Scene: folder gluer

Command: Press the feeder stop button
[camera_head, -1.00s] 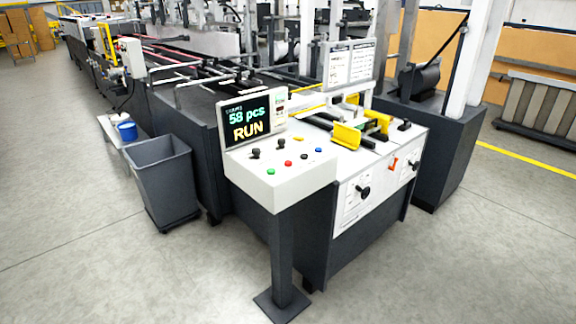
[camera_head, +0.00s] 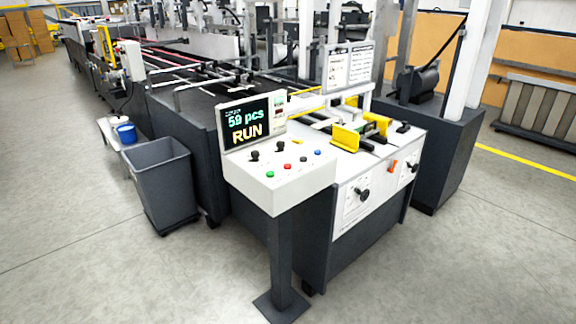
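The control panel (camera_head: 300,190) stands on a dark post at the front corner of the folder gluer. Its screen (camera_head: 252,120) reads "59 pcs" and "RUN". Labels are too small to read, so I cannot tell which one is the feeder stop button. Neither of my grippers is in view.
A grey bin (camera_head: 162,185) stands left of the panel, with a blue container (camera_head: 127,132) behind it. The machine's white front plate (camera_head: 375,185) carries black knobs and an orange-red switch (camera_head: 392,167). The floor in front and to the left is clear.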

